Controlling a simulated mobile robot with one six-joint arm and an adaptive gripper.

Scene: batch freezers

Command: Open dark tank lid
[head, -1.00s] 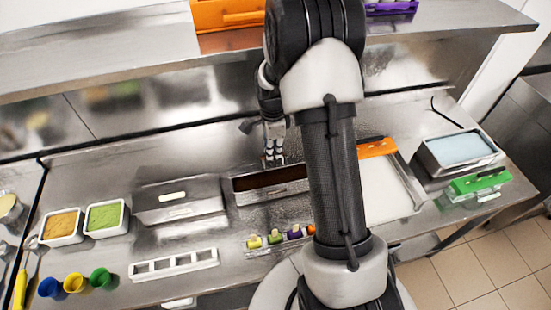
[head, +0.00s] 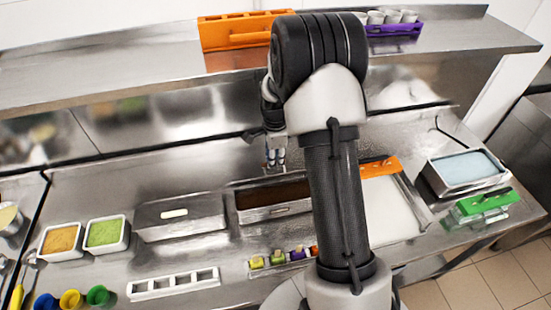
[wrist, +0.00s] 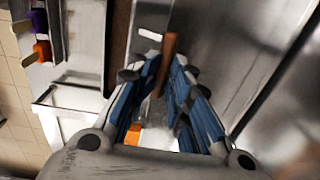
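The dark tank (head: 291,210) is a metal pan on the counter, left of my arm in the head view. Its dark brown contents (head: 272,194) show, and I see no lid over that part. My arm hides its right end. To its left stands a metal tank closed by a flat lid (head: 188,222) with a white handle (head: 174,213). My gripper (head: 275,168) is above and behind the dark tank's back rim. In the wrist view my gripper (wrist: 165,72) has a narrow gap between its fingers. A brown strip (wrist: 169,48) shows there; I cannot tell whether it is touched.
Pans of orange-brown (head: 62,240) and green (head: 104,233) contents stand at left. A white slotted rack (head: 173,284) lies in front. A pale blue pan (head: 464,168) and a green-topped holder (head: 484,203) are at right. The shelf (head: 140,68) with an orange rack (head: 232,32) overhangs behind.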

